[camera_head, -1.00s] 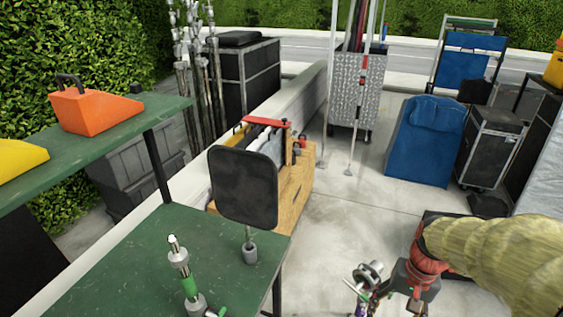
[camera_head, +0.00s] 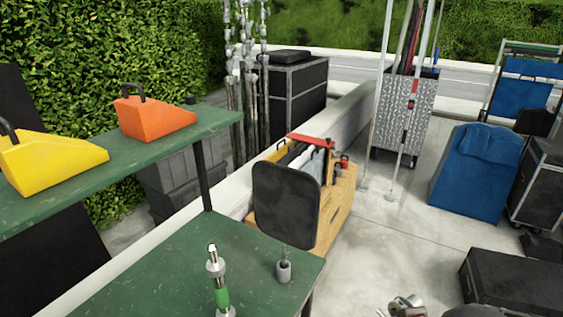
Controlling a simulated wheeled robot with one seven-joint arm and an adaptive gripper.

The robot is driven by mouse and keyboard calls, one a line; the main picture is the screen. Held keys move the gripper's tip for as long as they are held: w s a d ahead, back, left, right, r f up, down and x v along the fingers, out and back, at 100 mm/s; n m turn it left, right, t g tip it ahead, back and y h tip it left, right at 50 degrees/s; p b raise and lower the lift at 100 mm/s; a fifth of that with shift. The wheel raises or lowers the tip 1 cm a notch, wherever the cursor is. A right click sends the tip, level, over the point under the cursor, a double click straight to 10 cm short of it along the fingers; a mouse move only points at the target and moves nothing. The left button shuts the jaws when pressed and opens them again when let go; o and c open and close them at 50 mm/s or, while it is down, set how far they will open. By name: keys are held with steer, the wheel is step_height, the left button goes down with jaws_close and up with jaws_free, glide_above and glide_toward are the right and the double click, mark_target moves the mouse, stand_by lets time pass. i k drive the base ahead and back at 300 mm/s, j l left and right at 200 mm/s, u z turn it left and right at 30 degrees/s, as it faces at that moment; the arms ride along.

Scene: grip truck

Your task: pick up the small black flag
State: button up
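The small black flag (camera_head: 287,203) is a dark, rounded square panel. It stands upright on a short thin rod in a small grey cylindrical holder (camera_head: 284,272) on the green table (camera_head: 165,270), near the table's right corner. The panel's face is unobstructed. It hides part of the wooden crate behind it.
A metal-and-green post (camera_head: 217,282) stands left of the flag on the table. An orange wedge (camera_head: 150,117) and a yellow wedge (camera_head: 50,160) lie on a raised green shelf. A wooden crate (camera_head: 338,200) stands behind. Right are a black case (camera_head: 510,282) and bare concrete (camera_head: 385,245).

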mark_target(287, 199)
steer(key=z, duration=0.8)
steer(key=u, duration=1.3)
steer(key=j+z, duration=0.35)
steer(key=j, duration=0.25)
